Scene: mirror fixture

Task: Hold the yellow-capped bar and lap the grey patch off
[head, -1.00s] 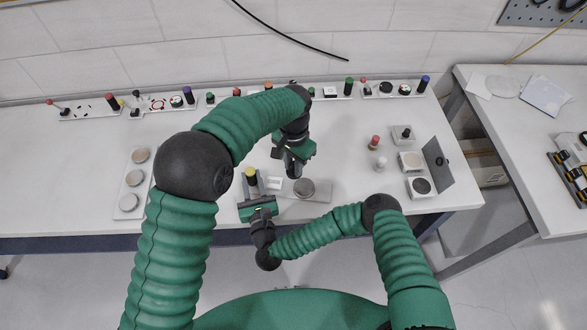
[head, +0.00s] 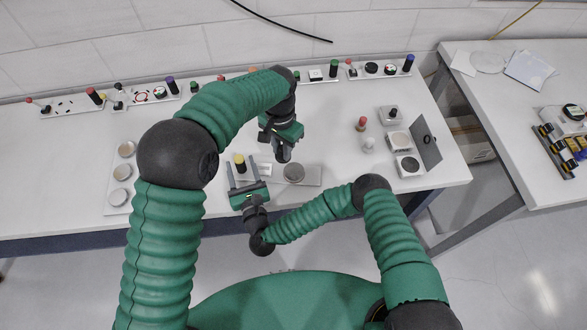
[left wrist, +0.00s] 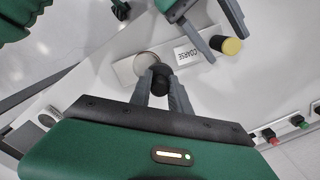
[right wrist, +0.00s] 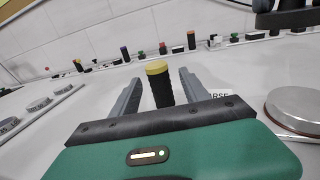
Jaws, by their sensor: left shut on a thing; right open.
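The yellow-capped bar (head: 239,161) stands upright on a pale plate (head: 312,174), with a "COARSE" label beside it. Its yellow cap shows in the left wrist view (left wrist: 231,46). My right gripper (head: 244,176) is open, its fingers on either side of the bar; the right wrist view (right wrist: 160,90) shows gaps between bar and fingers. A round grey disc (head: 293,173) sits on the plate, also in the right wrist view (right wrist: 300,104). No separate grey patch can be told on it. My left gripper (head: 283,154) is shut on a black knob (left wrist: 160,72) by the disc; contact with the disc is unclear.
A tray with several round discs (head: 122,172) lies at left. A red-topped peg (head: 361,124), a white peg (head: 368,144), square blocks (head: 408,166) and an upright grey panel (head: 426,145) stand at right. Strips of coloured pegs line the back edge.

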